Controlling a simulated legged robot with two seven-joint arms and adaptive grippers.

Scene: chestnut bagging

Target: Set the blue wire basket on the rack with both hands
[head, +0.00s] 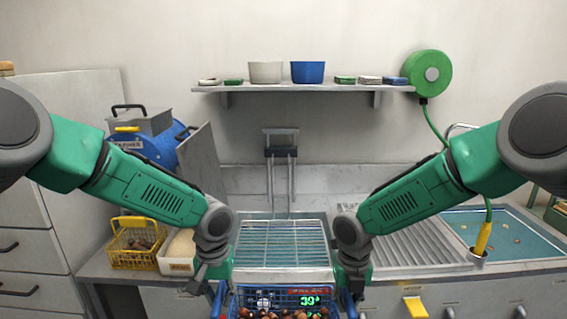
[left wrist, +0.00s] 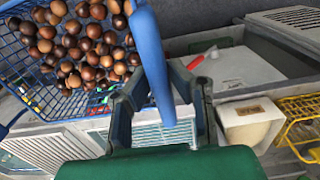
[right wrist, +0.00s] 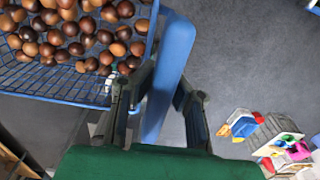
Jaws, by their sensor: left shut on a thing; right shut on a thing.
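The blue wire basket (head: 258,294) is at the bottom of the head view, with brown chestnuts (head: 270,313) in it. Its lower part is cut off by the frame edge. My left gripper (head: 218,292) is shut on its left blue handle, which shows in the left wrist view (left wrist: 152,62). My right gripper (head: 352,294) is shut on its right blue handle, which shows in the right wrist view (right wrist: 168,75). The basket is held in front of the counter, on the near side of the rack (head: 283,243). The rack is a wire grid with nothing on it.
A yellow wire basket (head: 135,243) and a white box (head: 180,252) stand left of the rack. A ribbed drainboard (head: 420,240) and a teal tray (head: 505,232) lie to the right. A yellow nozzle (head: 482,238) hangs by the tray. Coloured items (right wrist: 285,145) lie on the floor.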

